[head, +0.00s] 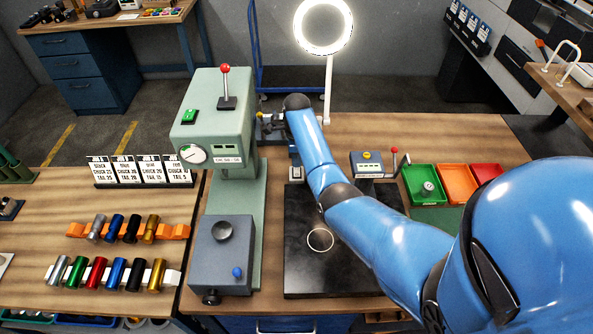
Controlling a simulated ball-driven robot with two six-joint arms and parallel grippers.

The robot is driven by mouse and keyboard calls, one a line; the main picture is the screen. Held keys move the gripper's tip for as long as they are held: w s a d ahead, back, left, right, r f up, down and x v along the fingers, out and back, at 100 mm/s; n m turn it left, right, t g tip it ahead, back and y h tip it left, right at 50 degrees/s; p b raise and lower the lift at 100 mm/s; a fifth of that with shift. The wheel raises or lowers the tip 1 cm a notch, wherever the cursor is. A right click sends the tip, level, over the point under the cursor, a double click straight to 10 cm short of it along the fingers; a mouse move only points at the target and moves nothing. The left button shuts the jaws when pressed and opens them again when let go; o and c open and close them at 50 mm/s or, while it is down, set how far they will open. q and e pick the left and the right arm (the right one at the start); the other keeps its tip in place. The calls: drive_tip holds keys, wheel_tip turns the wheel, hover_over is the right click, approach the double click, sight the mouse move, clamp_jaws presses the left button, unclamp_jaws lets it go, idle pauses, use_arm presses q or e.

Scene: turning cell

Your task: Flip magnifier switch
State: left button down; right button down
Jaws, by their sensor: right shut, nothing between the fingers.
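The magnifier (346,42) is a white ring lamp on a pale pole, at the top middle of the head view. Its ring glows bright white. My right arm reaches across the bench from the right, and its wrist is bent near the foot of the pole. My right gripper (266,122) is small and dark here, shut and empty, beside the green machine's column. I cannot make out the magnifier's switch for certain; my arm covers part of the area around the pole's foot. My left gripper is out of view.
A green press-like machine (215,110) with a red-knobbed lever stands left of my arm. A black plate (310,270) lies below my forearm. A small grey device (367,165) and green, orange and red trays (457,182) sit to the right. Coloured cylinders in racks fill the left bench.

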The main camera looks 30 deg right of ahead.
drive_tip(key=shift+f+b, duration=0.65)
drive_tip(key=shift+f, duration=0.3)
idle(0.6)
drive_tip(key=shift+r, duration=0.1)
wheel_tip(320, 180, up, 7)
drive_tip(key=p, duration=0.6)
drive_tip(key=shift+p, duration=0.4)
idle(0.4)
